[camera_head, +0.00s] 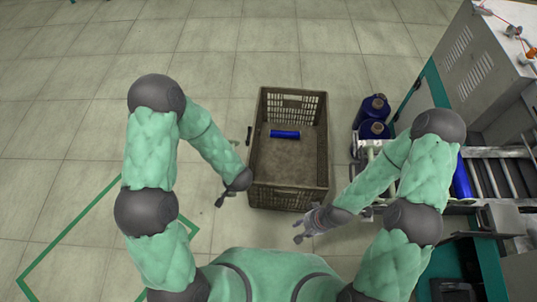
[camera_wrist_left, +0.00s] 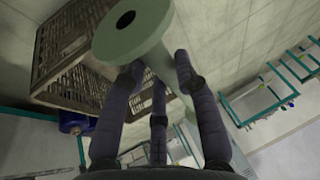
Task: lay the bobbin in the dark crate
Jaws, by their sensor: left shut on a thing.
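The dark crate (camera_head: 322,150) stands on the floor ahead of me, open at the top; its slatted wall also shows in the left wrist view (camera_wrist_left: 48,80). My left gripper (camera_head: 221,201) is just left of the crate's near left corner. In the left wrist view its dark fingers are shut on a pale grey-green bobbin (camera_wrist_left: 135,32), whose round flange with a centre hole faces the camera. In the head view I cannot make out this bobbin. My right gripper (camera_head: 303,228) is near the crate's near right corner, its fingers spread, with nothing seen between them.
A blue cylinder (camera_head: 285,134) lies in the far part of the crate; the rest of its floor is bare. Blue containers (camera_head: 374,108) stand right of the crate. A roller rack with another blue cylinder (camera_head: 462,178) and a machine are at the right. The floor at the left is clear.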

